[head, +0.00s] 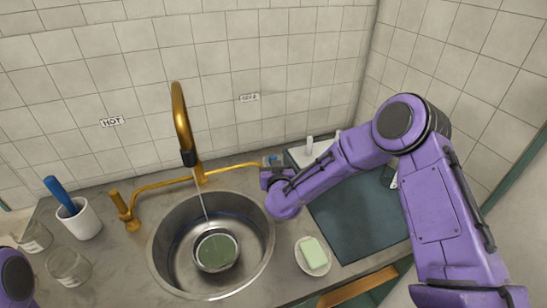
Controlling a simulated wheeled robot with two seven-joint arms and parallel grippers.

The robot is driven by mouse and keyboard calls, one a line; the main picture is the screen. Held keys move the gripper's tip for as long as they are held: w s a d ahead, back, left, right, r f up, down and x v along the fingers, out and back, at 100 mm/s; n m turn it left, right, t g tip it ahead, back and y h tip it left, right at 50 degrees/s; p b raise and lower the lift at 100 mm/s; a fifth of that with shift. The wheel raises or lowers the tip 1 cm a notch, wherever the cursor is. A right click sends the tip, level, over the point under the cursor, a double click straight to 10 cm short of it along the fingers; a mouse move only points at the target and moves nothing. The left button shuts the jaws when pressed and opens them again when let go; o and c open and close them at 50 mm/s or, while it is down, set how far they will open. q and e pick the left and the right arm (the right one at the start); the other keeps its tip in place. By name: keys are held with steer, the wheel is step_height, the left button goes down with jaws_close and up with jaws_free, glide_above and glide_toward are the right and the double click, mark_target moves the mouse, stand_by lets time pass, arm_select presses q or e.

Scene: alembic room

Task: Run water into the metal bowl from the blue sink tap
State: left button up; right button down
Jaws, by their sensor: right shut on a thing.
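The metal bowl (203,265) sits upright inside the round sink (162,262), under the brass spout (181,120). A thin stream of water (201,199) runs from the dark spout tip down into the bowl. The bowl's inside looks greenish. The blue tap (271,159) is at the right end of the brass pipe, behind the sink. My right gripper (270,172) is at this tap and shut on it; its fingers are small and partly hidden by my wrist. Part of my left arm shows at the lower left, but its gripper is out of view.
Another brass tap (125,213) stands left of the sink, below a HOT label (112,121). A white cup with a blue-handled tool (80,222) and glass jars (68,268) stand left. A soap dish (303,262) with green soap (313,252) and a dark mat (355,222) lie right.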

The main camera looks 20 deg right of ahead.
steer(key=shift+w+r+g+p, duration=0.3)
steer(key=shift+r+p, duration=0.1)
steer(key=shift+w+f+g, duration=0.1)
steer(key=shift+f+g, duration=0.2)
arm_select(q)
step_height(320, 180, up, 2)
steer(key=shift+r, duration=0.15)
arm_select(e)
steer(key=c, duration=0.9)
jaws_free()
arm_select(q)
step_height(320, 180, down, 3)
steer(key=b, duration=0.2)
steer(key=shift+r+b, duration=0.15)
steer(key=shift+b, duration=0.2)
arm_select(e)
steer(key=v, duration=1)
steer(key=shift+s, duration=0.25)
